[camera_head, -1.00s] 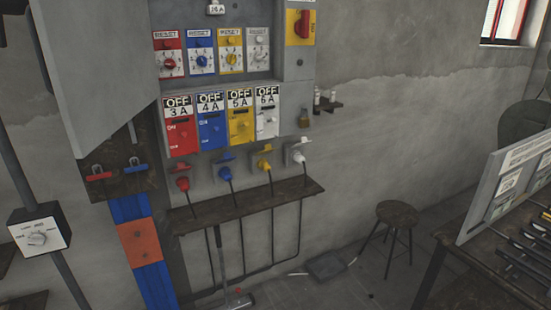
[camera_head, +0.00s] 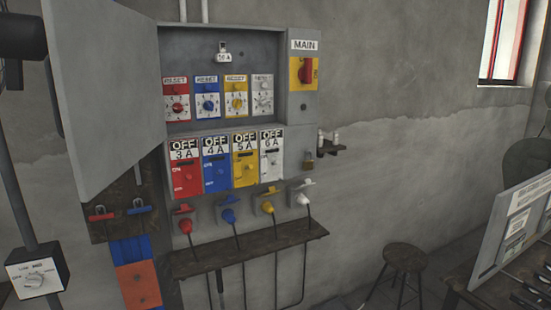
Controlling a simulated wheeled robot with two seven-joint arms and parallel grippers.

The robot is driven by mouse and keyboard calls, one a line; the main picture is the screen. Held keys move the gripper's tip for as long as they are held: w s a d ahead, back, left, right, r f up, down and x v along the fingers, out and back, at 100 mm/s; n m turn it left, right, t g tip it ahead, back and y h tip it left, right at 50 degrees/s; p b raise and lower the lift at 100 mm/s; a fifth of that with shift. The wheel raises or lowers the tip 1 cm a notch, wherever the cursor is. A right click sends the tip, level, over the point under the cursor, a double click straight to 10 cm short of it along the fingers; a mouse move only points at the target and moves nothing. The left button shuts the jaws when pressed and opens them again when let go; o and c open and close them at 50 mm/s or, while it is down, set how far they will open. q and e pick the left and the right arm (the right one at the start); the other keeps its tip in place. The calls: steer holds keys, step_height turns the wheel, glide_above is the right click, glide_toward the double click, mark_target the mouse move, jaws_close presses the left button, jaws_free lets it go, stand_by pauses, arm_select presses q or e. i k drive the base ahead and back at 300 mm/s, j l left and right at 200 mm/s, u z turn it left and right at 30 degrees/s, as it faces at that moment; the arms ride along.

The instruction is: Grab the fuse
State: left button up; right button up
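A small white piece marked 16 A (camera_head: 223,52), which looks like a fuse, sits in the upper part of the open grey electrical cabinet (camera_head: 190,42). Small white upright pieces (camera_head: 328,138) stand on a little dark wall shelf (camera_head: 331,149) right of the cabinet; they may also be fuses, but they are too small to tell. Neither of my grippers is in view.
The cabinet door (camera_head: 110,95) stands open to the left. Below are coloured switches, plugs with cables and a wooden ledge (camera_head: 245,248). A red main switch (camera_head: 304,72) is at the cabinet's right. A stool (camera_head: 405,257) and workbench (camera_head: 455,290) stand at lower right.

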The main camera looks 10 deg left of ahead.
mark_target(222, 45)
steer(key=i+j, duration=0.1)
steer(key=j, duration=0.7)
steer(key=i+j, duration=0.15)
steer(key=j, duration=0.3)
steer(key=i+j, duration=0.1)
steer(key=j, duration=0.7)
steer(key=i+l+u, duration=0.1)
steer(key=u, duration=0.6)
steer(key=l+u, duration=0.45)
steer(key=l, duration=0.6)
steer(key=k+l+u, duration=0.1)
steer(key=l+u, duration=0.4)
steer(key=l, duration=0.6)
